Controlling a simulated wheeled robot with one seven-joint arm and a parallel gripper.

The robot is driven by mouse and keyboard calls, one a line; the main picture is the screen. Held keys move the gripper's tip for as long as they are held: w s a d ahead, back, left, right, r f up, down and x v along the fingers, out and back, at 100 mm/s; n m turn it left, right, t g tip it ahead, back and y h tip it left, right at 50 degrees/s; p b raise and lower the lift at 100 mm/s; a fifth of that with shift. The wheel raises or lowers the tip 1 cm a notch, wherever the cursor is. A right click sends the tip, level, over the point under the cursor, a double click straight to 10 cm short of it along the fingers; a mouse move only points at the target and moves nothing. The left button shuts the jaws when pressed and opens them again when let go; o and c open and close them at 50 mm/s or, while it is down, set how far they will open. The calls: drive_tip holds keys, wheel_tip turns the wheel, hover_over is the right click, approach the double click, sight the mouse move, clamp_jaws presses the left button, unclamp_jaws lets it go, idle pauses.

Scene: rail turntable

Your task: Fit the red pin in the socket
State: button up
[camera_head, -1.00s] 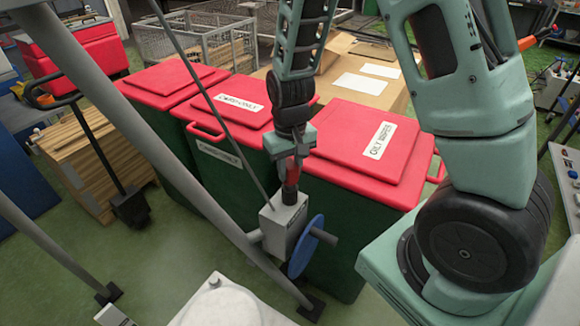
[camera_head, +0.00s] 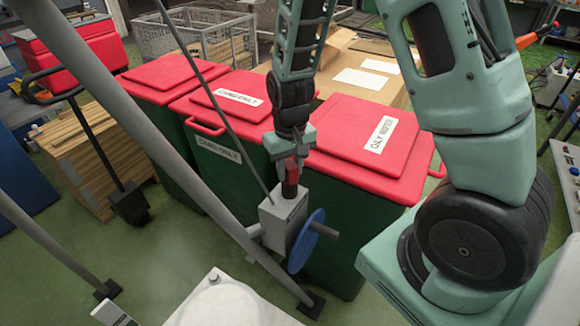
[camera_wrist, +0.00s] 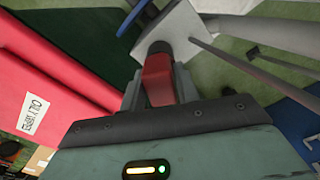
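The red pin (camera_head: 291,174) stands about upright, with a dark lower end, at the top of a grey box (camera_head: 283,220). In the wrist view the red pin (camera_wrist: 157,80) sits between the two fingers of my gripper (camera_wrist: 158,92), which are shut on it. In the head view my gripper (camera_head: 290,160) is directly above the box. The pin's dark end meets the box top; the socket opening is hidden, and I cannot tell how deep the pin is. A blue wheel (camera_head: 306,240) is on the box's right side.
Grey frame legs (camera_head: 150,140) slant past the box on the left. Green bins with red lids (camera_head: 375,150) stand close behind. A white surface (camera_head: 215,300) is at the front. A wooden stack (camera_head: 85,150) stands at the left.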

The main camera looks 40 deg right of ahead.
drive_tip(key=o, duration=0.3)
wheel_tip(320, 180, up, 18)
drive_tip(key=b, duration=0.1)
drive_tip(key=shift+f+b, duration=0.25)
drive_tip(key=shift+b, duration=0.15)
idle(1.1)
drive_tip(key=s+a+f+n+b, duration=0.1)
drive_tip(key=s+a+f+n, duration=0.3)
drive_tip(key=s+a, duration=0.5)
drive_tip(key=s+a+f+n+b, duration=0.1)
drive_tip(key=s+a+f+n, duration=0.3)
drive_tip(key=s+a, duration=0.5)
drive_tip(key=shift+s+n+y, duration=0.3)
drive_tip(key=shift+s+n, duration=0.4)
drive_tip(key=shift+s, duration=0.2)
